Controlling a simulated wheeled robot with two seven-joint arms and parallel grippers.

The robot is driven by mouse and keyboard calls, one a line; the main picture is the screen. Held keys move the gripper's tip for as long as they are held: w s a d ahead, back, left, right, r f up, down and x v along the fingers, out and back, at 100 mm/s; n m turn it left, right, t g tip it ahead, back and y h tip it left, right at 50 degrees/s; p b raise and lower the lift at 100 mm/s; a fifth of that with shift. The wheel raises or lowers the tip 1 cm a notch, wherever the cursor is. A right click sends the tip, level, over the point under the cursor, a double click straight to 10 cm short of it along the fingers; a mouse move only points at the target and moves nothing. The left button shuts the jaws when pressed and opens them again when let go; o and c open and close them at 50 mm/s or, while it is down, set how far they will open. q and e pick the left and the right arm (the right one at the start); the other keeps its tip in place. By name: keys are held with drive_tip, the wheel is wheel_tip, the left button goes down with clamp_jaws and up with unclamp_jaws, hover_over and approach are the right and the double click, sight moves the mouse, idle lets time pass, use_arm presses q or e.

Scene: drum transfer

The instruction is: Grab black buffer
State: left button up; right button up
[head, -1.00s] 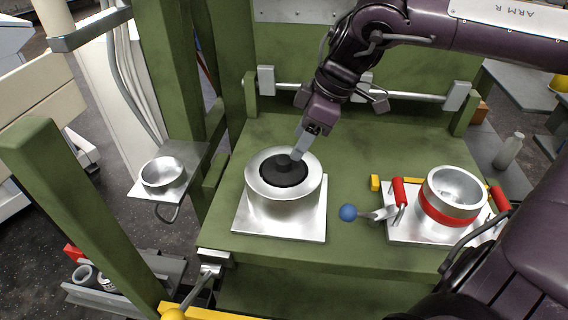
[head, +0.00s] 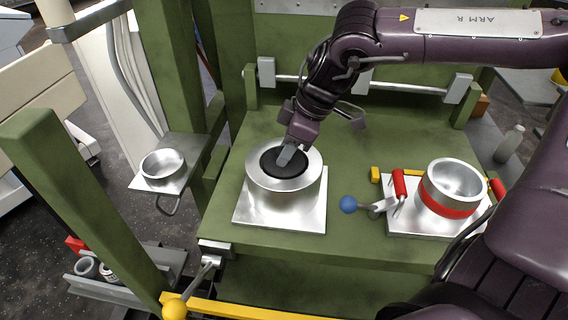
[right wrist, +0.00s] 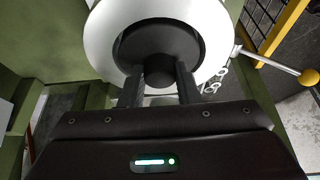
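The black buffer (head: 270,161) is a dark disc with a short round knob. It sits in the top of a silver drum (head: 285,205) on a square metal plate. In the right wrist view the buffer (right wrist: 160,35) fills the drum's opening, and its knob (right wrist: 159,72) stands toward me. My right gripper (head: 285,157) is above the buffer and hides part of it. In the right wrist view my right gripper's fingers (right wrist: 160,90) are apart, with the knob at or between their tips; I cannot tell that they touch it. My left gripper is not in view.
A second silver drum with a red band (head: 447,207) stands at right, beside red handles and a blue ball knob (head: 348,204). A small metal bowl (head: 163,166) sits on a side shelf at left. A horizontal rail (head: 310,85) runs behind the drum.

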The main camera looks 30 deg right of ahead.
clamp_jaws()
